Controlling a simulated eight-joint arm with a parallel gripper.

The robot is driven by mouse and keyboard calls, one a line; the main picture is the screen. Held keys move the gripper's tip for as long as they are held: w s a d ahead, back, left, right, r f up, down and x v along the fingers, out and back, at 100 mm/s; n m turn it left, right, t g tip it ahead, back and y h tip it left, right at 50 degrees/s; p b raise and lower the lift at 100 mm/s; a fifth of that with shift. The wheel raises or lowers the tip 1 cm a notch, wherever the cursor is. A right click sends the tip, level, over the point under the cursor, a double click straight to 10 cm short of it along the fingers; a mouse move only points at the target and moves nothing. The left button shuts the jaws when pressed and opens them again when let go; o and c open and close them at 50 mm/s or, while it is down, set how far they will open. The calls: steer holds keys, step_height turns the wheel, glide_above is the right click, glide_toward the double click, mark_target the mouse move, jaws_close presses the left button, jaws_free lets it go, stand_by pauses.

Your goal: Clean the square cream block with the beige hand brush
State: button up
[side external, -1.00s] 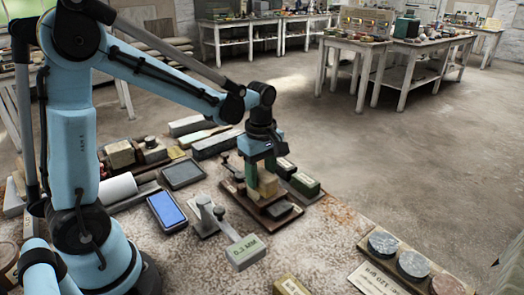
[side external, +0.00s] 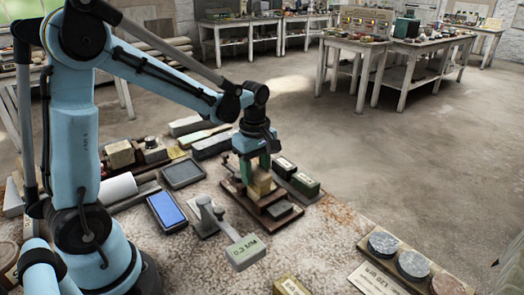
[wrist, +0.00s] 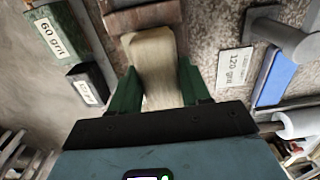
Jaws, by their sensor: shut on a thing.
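My gripper (wrist: 158,96), with green fingers, is shut on a beige, block-like thing (wrist: 154,52), apparently the beige hand brush; no bristles can be made out. In the side view my gripper (side external: 263,164) is pointing down, with the beige thing (side external: 261,184) below it, over a reddish-brown wooden stand (side external: 244,197). Whether it touches something beneath is hidden. A cream squarish block (side external: 121,154) lies at the left among other pieces; I cannot tell if it is the square cream block of the task.
A blue-topped slab (side external: 167,209) and a grey metal gauge (side external: 208,215) are to the left.

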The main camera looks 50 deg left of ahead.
mark_target(266, 177)
steer(key=shift+d, duration=0.1)
steer(key=shift+d, duration=2.1)
steer(key=shift+a, duration=2.2)
steer(key=shift+d, duration=0.1)
steer(key=shift+d, duration=2.1)
